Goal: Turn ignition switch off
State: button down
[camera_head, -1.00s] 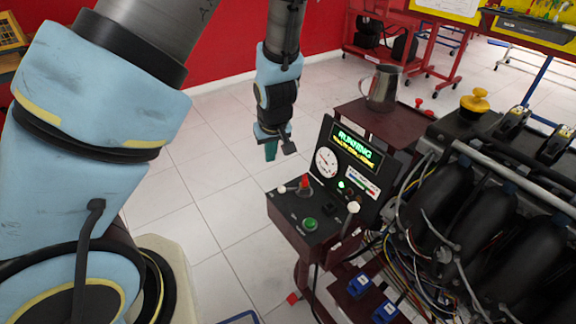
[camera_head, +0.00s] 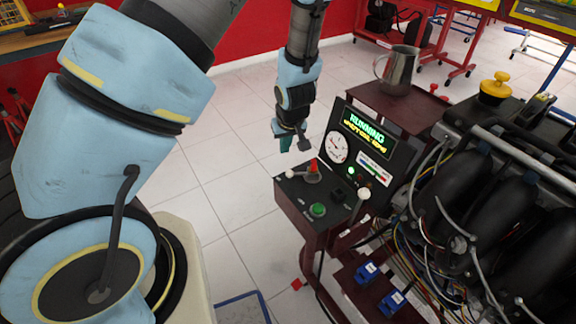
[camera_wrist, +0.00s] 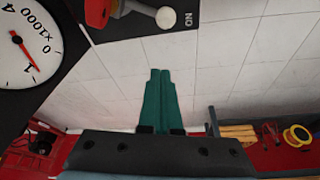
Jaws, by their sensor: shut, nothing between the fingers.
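The control box (camera_head: 283,202) has a red switch (camera_head: 313,166) on top, beside a white ball-ended lever (camera_head: 289,174). In the wrist view the red switch part (camera_wrist: 97,12) is at the top edge, partly cut off, and the white ball (camera_wrist: 166,17) sits by an upside-down "ON" label. The display (camera_head: 366,130) reads RUNNING. My gripper (camera_head: 285,145) is just above and behind the box's left end in the head view, apart from the switch. In the wrist view its green fingers (camera_wrist: 160,75) are together and empty.
A gauge (camera_head: 337,147) stands behind the switch. A green button (camera_head: 318,209) and another white-knobbed lever (camera_head: 363,193) are nearby. The metal jug (camera_head: 397,72) stands on the stand behind. The engine (camera_head: 500,190) fills the right. Tiled floor is open left of the box.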

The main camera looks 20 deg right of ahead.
aim_at(305, 173)
jog(key=shift+s+a+f, duration=0.1)
jog(key=shift+s+f, duration=0.55)
jog(key=shift+f, duration=0.35)
jog(key=shift+s+f, duration=0.65)
jog(key=shift+f, duration=0.35)
